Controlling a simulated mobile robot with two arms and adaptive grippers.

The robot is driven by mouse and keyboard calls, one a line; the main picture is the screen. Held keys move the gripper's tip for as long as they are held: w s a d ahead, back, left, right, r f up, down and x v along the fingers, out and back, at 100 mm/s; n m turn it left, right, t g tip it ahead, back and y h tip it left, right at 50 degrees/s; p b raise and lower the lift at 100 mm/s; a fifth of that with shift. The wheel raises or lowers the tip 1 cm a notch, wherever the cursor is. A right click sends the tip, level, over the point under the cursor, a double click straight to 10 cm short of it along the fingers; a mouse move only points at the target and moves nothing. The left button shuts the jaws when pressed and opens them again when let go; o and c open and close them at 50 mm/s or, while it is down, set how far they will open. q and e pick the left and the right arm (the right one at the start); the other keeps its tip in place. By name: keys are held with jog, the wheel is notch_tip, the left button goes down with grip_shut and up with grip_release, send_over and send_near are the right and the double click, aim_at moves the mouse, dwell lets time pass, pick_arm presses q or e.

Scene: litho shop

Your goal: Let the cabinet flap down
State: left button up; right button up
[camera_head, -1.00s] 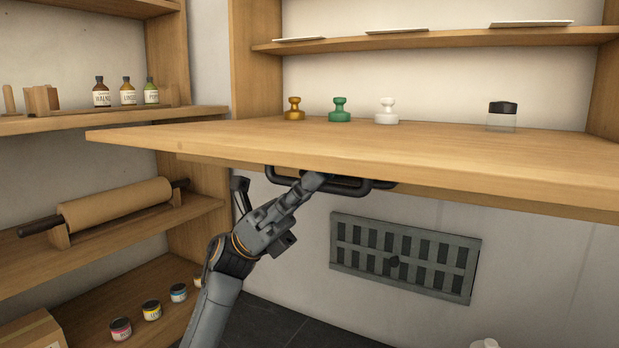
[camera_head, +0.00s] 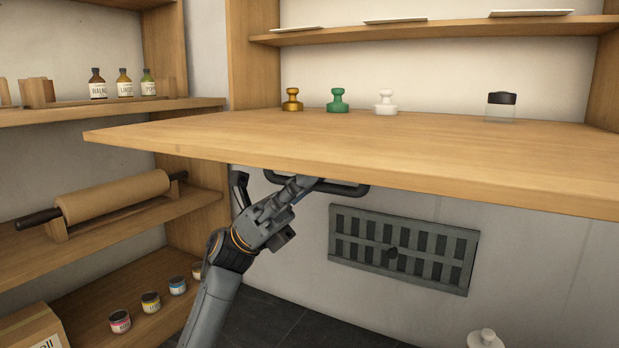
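The cabinet flap (camera_head: 400,145) is a wide wooden panel standing out from the cabinet, close to level, its top face and front edge visible. A dark bar handle (camera_head: 345,188) shows below its front edge, partly hidden by the flap. My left gripper (camera_head: 305,183) reaches up from the lower left, its fingertips at the left part of the handle under the flap. The edge and handle overlap hide whether the fingers are closed around the bar. My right gripper is out of view.
Gold, green and white stamps (camera_head: 385,102) and a dark-capped jar (camera_head: 501,106) stand behind the flap. Shelves at left hold bottles (camera_head: 124,84), a brown roll (camera_head: 115,196) and small tins (camera_head: 150,303). A wall vent (camera_head: 400,249) is below; the space under the flap looks free.

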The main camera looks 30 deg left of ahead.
pick_arm(q)
jog(key=shift+s+a, duration=0.1)
jog(key=shift+a, duration=0.05)
jog(key=v, duration=1.2)
